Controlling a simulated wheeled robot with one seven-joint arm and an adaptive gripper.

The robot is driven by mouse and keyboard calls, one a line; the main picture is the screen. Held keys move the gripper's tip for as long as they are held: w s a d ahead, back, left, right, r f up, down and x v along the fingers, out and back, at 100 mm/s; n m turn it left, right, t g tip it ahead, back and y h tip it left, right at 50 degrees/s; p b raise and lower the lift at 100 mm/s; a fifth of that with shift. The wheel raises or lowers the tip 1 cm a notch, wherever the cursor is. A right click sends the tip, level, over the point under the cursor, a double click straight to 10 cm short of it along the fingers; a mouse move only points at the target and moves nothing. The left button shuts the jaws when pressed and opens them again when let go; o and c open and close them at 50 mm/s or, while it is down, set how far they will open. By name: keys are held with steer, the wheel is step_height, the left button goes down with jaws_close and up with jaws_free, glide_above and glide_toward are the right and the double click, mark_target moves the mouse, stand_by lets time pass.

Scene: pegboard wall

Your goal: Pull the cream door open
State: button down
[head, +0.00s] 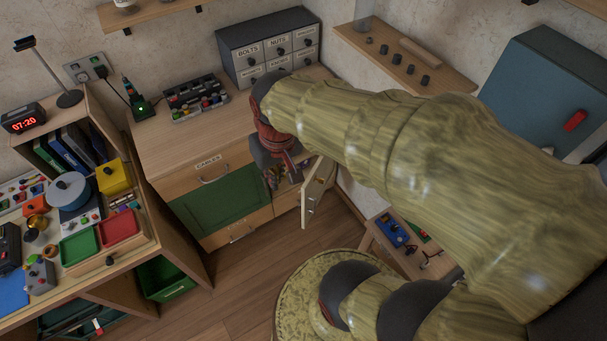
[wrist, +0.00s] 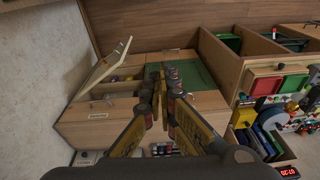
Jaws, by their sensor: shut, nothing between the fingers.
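The cream door (head: 318,192) stands swung out from the right end of the wooden cabinet, with a small metal handle (head: 311,206) on its face. In the wrist view the door (wrist: 108,64) is at the left, tilted away from the cabinet front. The compartment behind it is partly visible, with small coloured things inside. My gripper (head: 277,178) is just left of the door, in front of the cabinet. In the wrist view my gripper (wrist: 163,78) is shut and empty, its fingertips apart from the door. My arm hides part of the cabinet's right end.
A green panel (head: 222,203) fills the cabinet front left of my gripper. A low table (head: 375,240) with a blue device stands right of the door. A cluttered workbench (head: 135,258) is at the left. Bare wooden floor (head: 240,285) lies in front of the cabinet.

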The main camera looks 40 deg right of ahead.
steer(key=w+d+f+y+b, duration=0.1)
steer(key=w+d+f, duration=0.4)
steer(key=f, duration=0.7)
steer(key=w+d+f+n+y+b, duration=0.1)
steer(key=w+d+f, duration=0.4)
steer(key=d+f, duration=0.5)
steer(key=w+d+f+b, duration=0.2)
steer(key=w+d+f, duration=0.3)
steer(key=f, duration=1.1)
steer(key=shift+d+f+n+y, duration=0.1)
steer(key=shift+d+n+y, duration=0.25)
steer(key=shift+d, duration=1.35)
steer(key=w+d+r+n+t+h, duration=0.1)
steer(key=w+d+n+t, duration=0.1)
steer(key=w+d+n, duration=0.2)
steer(key=w+f+n+b, duration=0.15)
steer(key=w+f, duration=0.25)
steer(key=f, duration=0.6)
steer(key=s, duration=0.4)
steer(key=shift+s+d+r+b, duration=0.1)
steer(key=shift+d+r+b, duration=0.25)
steer(key=shift+d+b, duration=0.05)
